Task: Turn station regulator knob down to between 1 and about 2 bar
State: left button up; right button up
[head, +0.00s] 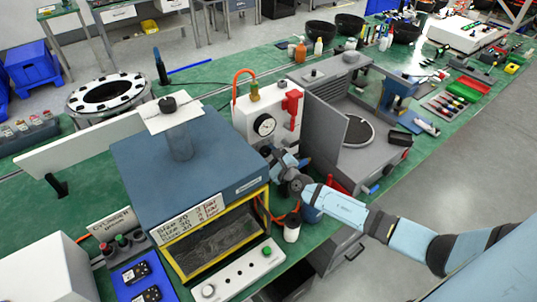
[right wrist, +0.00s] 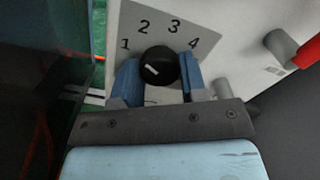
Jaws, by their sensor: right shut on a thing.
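The station regulator is a white panel (head: 278,97) with a round gauge (head: 264,125) on the green bench. In the right wrist view, its black round knob (right wrist: 159,66) sits below a grey scale plate (right wrist: 166,18) numbered 1 to 4. A short white mark on the knob lies left of its centre, below the 1; its exact reading is hard to tell. My right gripper (right wrist: 160,70) is shut on the knob, one blue finger on each side. In the head view the right gripper (head: 282,162) is against the panel's lower part and hides the knob. My left gripper is not in view.
A blue-grey chamber (head: 200,160) with a yellow-framed window stands left of the panel. A grey machine (head: 345,115) with an open door stands close on the right. A red valve handle (head: 292,103) is on the panel.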

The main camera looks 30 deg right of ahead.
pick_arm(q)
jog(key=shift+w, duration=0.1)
pick_arm(e)
jog(key=o, duration=0.9)
pick_arm(q)
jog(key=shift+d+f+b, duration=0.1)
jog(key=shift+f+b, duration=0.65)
jog(key=shift+b, duration=0.05)
pick_arm(e)
jog(key=s, duration=0.4)
jog(key=s+d, duration=0.1)
jog(key=s, duration=0.4)
jog(key=s+d, duration=0.1)
jog(key=s, duration=0.3)
jog(key=shift+s, duration=0.4)
